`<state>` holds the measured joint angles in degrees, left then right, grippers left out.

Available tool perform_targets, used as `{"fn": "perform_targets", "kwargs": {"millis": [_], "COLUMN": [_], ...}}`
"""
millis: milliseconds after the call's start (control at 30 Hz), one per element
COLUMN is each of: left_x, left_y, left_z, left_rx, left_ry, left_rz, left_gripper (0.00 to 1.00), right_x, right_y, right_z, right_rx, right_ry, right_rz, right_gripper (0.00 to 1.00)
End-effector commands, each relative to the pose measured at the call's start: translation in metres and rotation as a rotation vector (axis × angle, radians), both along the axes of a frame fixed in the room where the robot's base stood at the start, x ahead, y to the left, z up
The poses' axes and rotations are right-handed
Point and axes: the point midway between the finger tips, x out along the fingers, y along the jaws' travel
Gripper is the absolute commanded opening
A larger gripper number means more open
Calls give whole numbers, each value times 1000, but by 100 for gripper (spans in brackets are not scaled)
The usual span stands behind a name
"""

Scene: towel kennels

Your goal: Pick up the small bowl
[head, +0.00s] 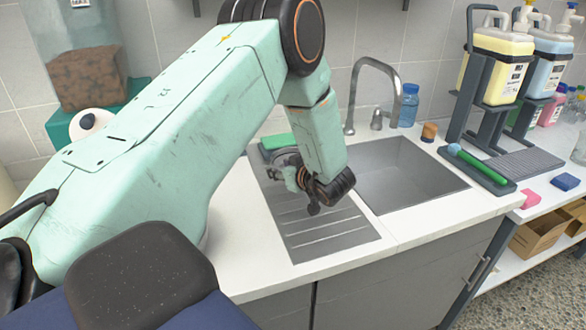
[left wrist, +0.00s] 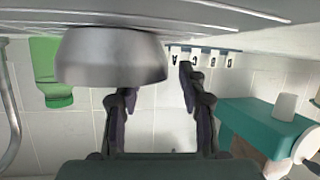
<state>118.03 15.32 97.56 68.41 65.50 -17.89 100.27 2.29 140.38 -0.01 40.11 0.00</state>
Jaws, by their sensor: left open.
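The small bowl (left wrist: 110,57) is smooth grey metal and stands upright on the ridged steel drainboard (head: 320,232). The left wrist view shows it upside down. In the head view only a grey part of the bowl (head: 284,158) shows behind my left gripper (head: 299,180). My left gripper (left wrist: 158,80) is open and empty. One finger meets the bowl's rim and its tip is hidden by the bowl. The other finger is apart, just beyond the bowl's right side in the wrist view. Contact cannot be told. My right gripper is not in view.
The sink basin (head: 400,180) and tap (head: 375,90) are to the right. A teal box (left wrist: 262,125) is beyond. The drainboard's front part is clear.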

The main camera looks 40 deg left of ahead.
Motion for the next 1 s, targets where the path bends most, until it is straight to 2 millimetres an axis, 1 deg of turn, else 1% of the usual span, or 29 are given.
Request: {"fn": "perform_targets", "kwargs": {"millis": [167, 200, 667, 1000], "left_x": [0, 0, 0, 0], "left_y": [0, 0, 0, 0], "left_z": [0, 0, 0, 0], "left_rx": [0, 0, -1, -1], "left_ry": [0, 0, 1, 0], "left_rz": [-1, 0, 0, 0], "left_gripper": [41, 39, 0, 0], "right_x": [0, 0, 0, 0], "right_y": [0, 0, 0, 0], "right_z": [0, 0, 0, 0], "right_rx": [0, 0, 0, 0], "right_ry": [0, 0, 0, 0], "right_rz": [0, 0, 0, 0], "right_gripper": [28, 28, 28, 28]}}
